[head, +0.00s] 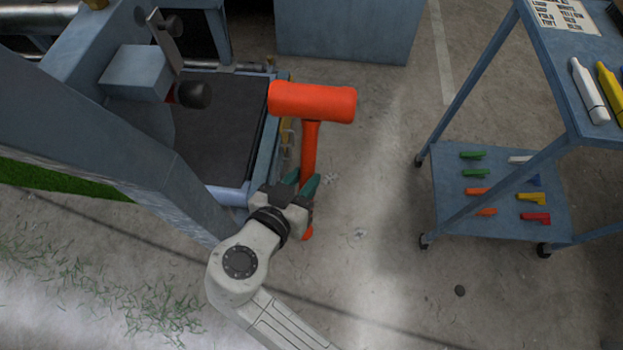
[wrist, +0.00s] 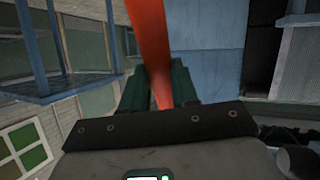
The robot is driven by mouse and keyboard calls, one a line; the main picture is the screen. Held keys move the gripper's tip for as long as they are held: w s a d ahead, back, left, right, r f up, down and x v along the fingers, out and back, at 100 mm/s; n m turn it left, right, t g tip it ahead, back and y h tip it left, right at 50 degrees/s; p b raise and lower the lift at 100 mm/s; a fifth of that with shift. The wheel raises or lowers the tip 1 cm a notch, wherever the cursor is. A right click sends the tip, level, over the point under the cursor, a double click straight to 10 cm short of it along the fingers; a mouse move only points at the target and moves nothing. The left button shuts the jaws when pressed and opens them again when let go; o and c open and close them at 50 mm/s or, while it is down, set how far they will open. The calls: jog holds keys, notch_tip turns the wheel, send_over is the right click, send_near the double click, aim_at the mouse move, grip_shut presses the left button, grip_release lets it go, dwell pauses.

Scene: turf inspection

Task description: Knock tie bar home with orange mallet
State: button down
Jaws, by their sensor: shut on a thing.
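The orange mallet (head: 311,103) is held upright in the head view, its head at the top and its handle running down through my gripper (head: 306,184). The handle's lower end shows below the fingers. My gripper is shut on the handle. In the wrist view the orange handle (wrist: 151,45) rises between the two green fingers (wrist: 159,88), and the mallet's head is out of the picture. The mallet is beside the right edge of the blue machine frame; I cannot tell if they touch. I cannot make out the tie bar with certainty.
The blue machine (head: 190,195) with a dark belt bed (head: 215,125) fills the left. A blue cart (head: 440,180) on wheels stands at the right, with coloured tools on its lower shelf and bottles on top. Bare concrete floor (head: 375,220) lies between. Grass clippings (head: 140,290) are scattered at lower left.

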jog(key=shift+s+a+r, duration=0.2)
jog(key=shift+s+a, duration=0.15)
jog(key=a+b, duration=0.5)
jog(key=a, duration=0.5)
jog(key=shift+w+b, duration=0.2)
jog(key=shift+b, duration=0.2)
jog(key=d+p, duration=0.2)
jog(key=d, duration=0.7)
jog(key=shift+s, duration=0.15)
jog(key=shift+a, duration=0.15)
